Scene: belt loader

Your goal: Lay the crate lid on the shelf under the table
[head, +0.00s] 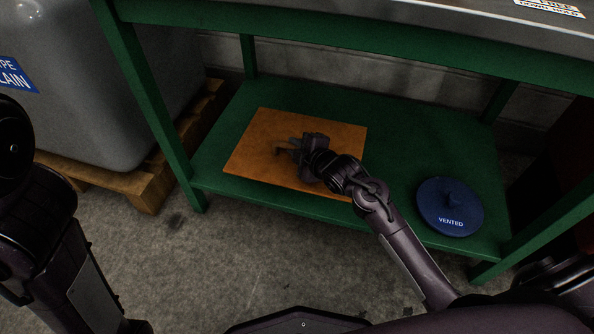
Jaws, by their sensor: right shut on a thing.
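The crate lid (258,135) is a flat orange-brown board at the left part of the green shelf (420,135) under the table (350,38). It appears to lie flat on the shelf or just above it; I cannot tell whether it touches. My right gripper (284,148) reaches in from the lower right and is over the middle of the lid, shut on a part of it. The fingers and wrist hide that part of the lid. My left arm shows at the left edge, but its gripper is out of view.
A round blue lid marked "VENTED" (449,207) lies on the shelf's right front. A grey tank (100,80) on a wooden pallet (145,185) stands left of the table. Green table legs frame the shelf. The shelf's back right is clear.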

